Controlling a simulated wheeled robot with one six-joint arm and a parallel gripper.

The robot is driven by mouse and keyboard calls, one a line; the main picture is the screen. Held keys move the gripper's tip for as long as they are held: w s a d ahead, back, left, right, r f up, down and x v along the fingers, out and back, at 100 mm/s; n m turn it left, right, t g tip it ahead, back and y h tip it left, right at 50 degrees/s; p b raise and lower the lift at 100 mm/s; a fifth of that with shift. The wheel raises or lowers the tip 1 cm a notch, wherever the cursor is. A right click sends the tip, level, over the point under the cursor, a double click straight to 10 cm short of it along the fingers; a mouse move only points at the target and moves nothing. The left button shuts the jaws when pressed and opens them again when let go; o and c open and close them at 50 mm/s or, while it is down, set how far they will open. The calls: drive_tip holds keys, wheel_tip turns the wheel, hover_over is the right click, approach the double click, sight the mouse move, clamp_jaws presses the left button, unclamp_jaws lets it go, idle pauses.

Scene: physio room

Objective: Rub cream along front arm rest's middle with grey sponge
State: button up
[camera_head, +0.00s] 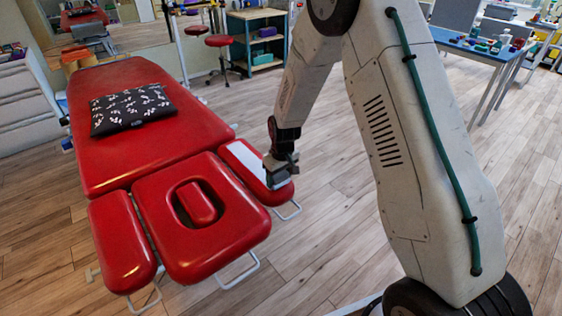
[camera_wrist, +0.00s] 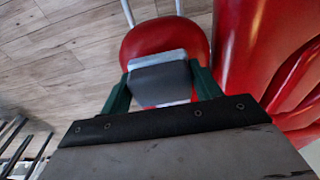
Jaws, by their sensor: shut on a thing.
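The red couch has two padded arm rests beside its face-hole section. The right arm rest (camera_head: 268,190) carries a white strip of cream (camera_head: 243,157) lengthwise along its middle, from its far end to my gripper. My gripper (camera_head: 280,172) is over the near half of this rest, shut on the grey sponge (camera_head: 279,179). In the wrist view the sponge (camera_wrist: 160,80) sits between the green fingers, over the rounded red end of the arm rest (camera_wrist: 150,40). A little white shows below the sponge there. Whether the sponge touches the pad is hard to tell.
The face-hole section (camera_head: 160,235) lies just left of the rest, with the other arm rest (camera_head: 122,245) beyond it. A dark patterned cushion (camera_head: 132,108) lies on the couch (camera_head: 110,165). A blue table (camera_head: 475,52) with small items stands at back right. Wooden floor is clear between.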

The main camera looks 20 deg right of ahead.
drive_tip(key=r, duration=0.3)
drive_tip(key=shift+a+r, duration=0.3)
drive_tip(key=shift+a, duration=0.1)
drive_tip(key=shift+r, duration=1.95)
